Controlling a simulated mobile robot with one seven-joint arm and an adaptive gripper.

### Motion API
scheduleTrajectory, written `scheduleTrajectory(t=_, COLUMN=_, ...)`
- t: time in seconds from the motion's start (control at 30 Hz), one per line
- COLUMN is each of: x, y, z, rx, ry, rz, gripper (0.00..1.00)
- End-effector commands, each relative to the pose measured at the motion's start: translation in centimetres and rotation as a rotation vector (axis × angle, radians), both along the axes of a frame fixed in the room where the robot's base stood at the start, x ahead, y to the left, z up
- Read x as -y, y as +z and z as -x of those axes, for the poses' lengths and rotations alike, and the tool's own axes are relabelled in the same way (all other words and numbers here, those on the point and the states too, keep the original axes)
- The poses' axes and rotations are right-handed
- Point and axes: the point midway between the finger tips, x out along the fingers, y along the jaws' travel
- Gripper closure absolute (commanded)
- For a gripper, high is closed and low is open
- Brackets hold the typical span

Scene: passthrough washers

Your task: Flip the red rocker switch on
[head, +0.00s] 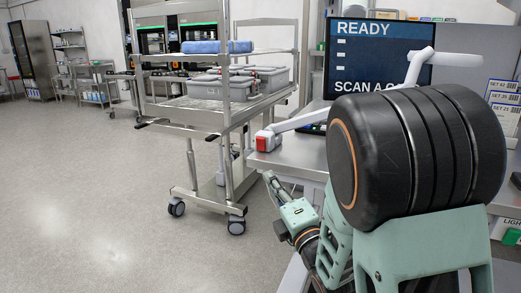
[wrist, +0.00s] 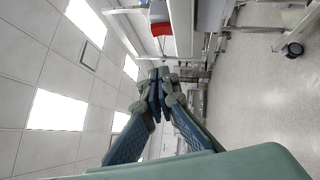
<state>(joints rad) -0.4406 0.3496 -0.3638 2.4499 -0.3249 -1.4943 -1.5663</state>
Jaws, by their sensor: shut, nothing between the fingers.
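A small red block (head: 262,145) shows on a white housing at the left corner of the counter in the head view. It may be the red rocker switch, but it is too small to tell, and no on or off position can be read. My gripper (head: 269,178) is below it in the picture, apart from it, with its fingers pointing up and left. In the wrist view my gripper (wrist: 157,84) is shut and empty. A red patch (wrist: 162,28) shows beyond the fingertips there; I cannot tell if it is the same thing.
A steel cart (head: 225,112) with grey bins and blue cloth stands left of the counter (head: 290,153). A screen (head: 372,55) reading READY stands on the counter behind a white jointed arm. A LIGHT label shows at far right. Open floor (head: 90,190) lies at left.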

Motion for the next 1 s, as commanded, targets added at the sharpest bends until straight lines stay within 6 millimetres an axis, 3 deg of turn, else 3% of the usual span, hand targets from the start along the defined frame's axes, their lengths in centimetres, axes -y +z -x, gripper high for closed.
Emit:
scheduleTrajectory(t=0.27, x=-0.5, y=0.3, z=-0.9, rx=0.003, ry=0.003, rz=0.001, gripper=1.00)
scheduleTrajectory(t=0.77, x=-4.5, y=2.2, z=-8.9, rx=0.003, ry=0.002, rz=0.000, gripper=1.00)
scheduleTrajectory(t=1.0, x=-3.4, y=3.3, z=-11.6, rx=0.002, ry=0.000, rz=0.000, gripper=1.00)
